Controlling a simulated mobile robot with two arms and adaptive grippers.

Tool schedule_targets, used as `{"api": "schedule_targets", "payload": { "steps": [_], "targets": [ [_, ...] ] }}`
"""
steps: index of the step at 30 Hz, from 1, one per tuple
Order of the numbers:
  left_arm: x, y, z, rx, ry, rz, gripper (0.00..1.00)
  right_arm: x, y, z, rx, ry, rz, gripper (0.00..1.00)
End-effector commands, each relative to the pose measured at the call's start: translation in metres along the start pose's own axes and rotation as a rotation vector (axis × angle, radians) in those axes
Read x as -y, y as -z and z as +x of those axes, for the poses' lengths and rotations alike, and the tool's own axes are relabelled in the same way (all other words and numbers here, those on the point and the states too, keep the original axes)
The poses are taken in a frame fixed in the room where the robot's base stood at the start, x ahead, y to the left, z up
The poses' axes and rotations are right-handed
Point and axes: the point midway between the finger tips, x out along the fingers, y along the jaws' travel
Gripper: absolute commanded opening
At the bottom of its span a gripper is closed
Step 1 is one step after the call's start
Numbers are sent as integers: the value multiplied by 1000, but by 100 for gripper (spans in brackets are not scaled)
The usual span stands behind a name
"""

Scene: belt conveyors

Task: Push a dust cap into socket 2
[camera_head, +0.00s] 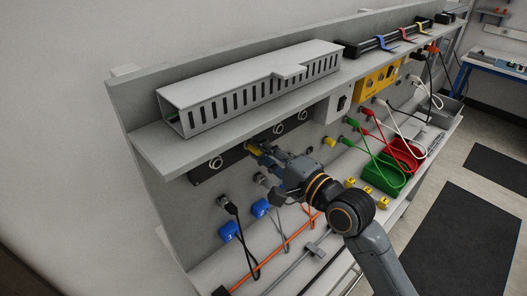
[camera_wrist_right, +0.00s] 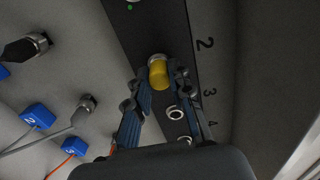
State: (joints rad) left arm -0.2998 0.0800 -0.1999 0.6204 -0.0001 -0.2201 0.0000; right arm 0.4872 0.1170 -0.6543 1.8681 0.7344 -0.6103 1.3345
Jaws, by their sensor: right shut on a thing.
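A yellow dust cap (camera_wrist_right: 158,76) is between the fingertips of my right gripper (camera_wrist_right: 162,82), which is shut on it. The cap is at the metal ring of socket 2 (camera_wrist_right: 157,58), beside the printed 2 on the dark strip. It lines up with the ring and seems to touch it; how deep it sits I cannot tell. In the head view my right gripper (camera_head: 259,150) reaches the strip, and the cap (camera_head: 252,148) shows at its tips. Sockets 3 (camera_wrist_right: 175,113) and 4 (camera_wrist_right: 185,140) are uncovered. My left gripper is out of view.
Several loose yellow caps (camera_head: 368,190) lie on the lower shelf. A slotted grey duct (camera_head: 250,88) sits on the ledge above the strip. Cables with blue tags (camera_head: 229,230) hang left and below. Green (camera_head: 384,172) and red (camera_head: 403,154) bins stand to the right.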

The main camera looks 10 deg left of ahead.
Motion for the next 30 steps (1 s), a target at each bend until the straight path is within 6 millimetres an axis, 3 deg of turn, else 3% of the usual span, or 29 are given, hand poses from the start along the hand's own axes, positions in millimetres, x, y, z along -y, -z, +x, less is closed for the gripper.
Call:
{"api": "schedule_targets", "payload": {
  "steps": [2, 3, 6, 19, 30],
  "targets": [
    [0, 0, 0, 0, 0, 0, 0, 0, 0, 0, 0, 0, 0, 0],
    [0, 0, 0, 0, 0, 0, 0, 0, 0, 0, 0, 0, 0, 27],
    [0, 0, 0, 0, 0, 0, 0, 0, 0, 0, 0, 0, 0, 47],
    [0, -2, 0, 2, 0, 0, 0, -1, 1, -10, -1, 0, 0, 48],
    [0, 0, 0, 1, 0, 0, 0, -1, 1, -84, -2, -2, -2, 48]
  ]
}}
